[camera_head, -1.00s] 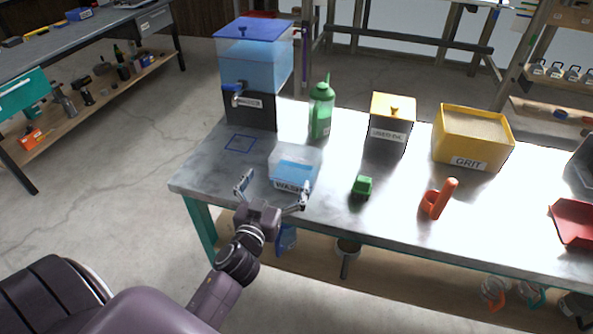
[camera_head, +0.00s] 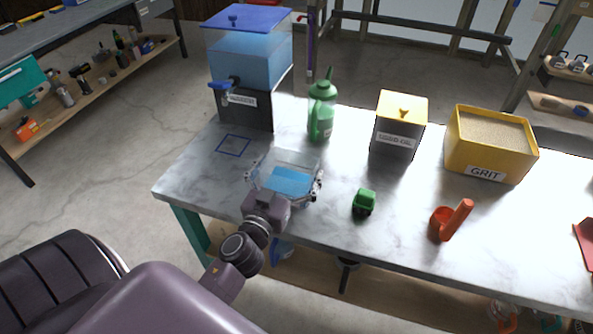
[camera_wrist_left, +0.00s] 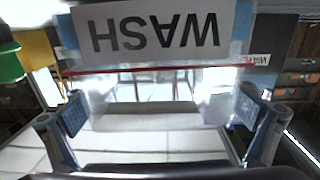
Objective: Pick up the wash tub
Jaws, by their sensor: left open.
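The wash tub (camera_head: 290,161) is a clear box with blue water in it, standing on the workbench (camera_head: 400,210). My left gripper (camera_head: 284,180) is open, with one finger beside each side of the tub. I cannot tell whether the fingers touch its walls. In the left wrist view, the tub's WASH label (camera_wrist_left: 155,32) appears upside down and close, above and between the spread fingers of the left gripper (camera_wrist_left: 160,115). The gripper and wrist hide the tub's front in the head view. My right gripper is out of view.
A water dispenser (camera_head: 250,75) and a green bottle (camera_head: 321,112) stand behind the tub. A small green object (camera_head: 364,202) and an orange tool (camera_head: 450,220) lie to its right. A used-oil box (camera_head: 398,130) and grit bin (camera_head: 490,150) stand further right. A blue square outline (camera_head: 234,145) is bare.

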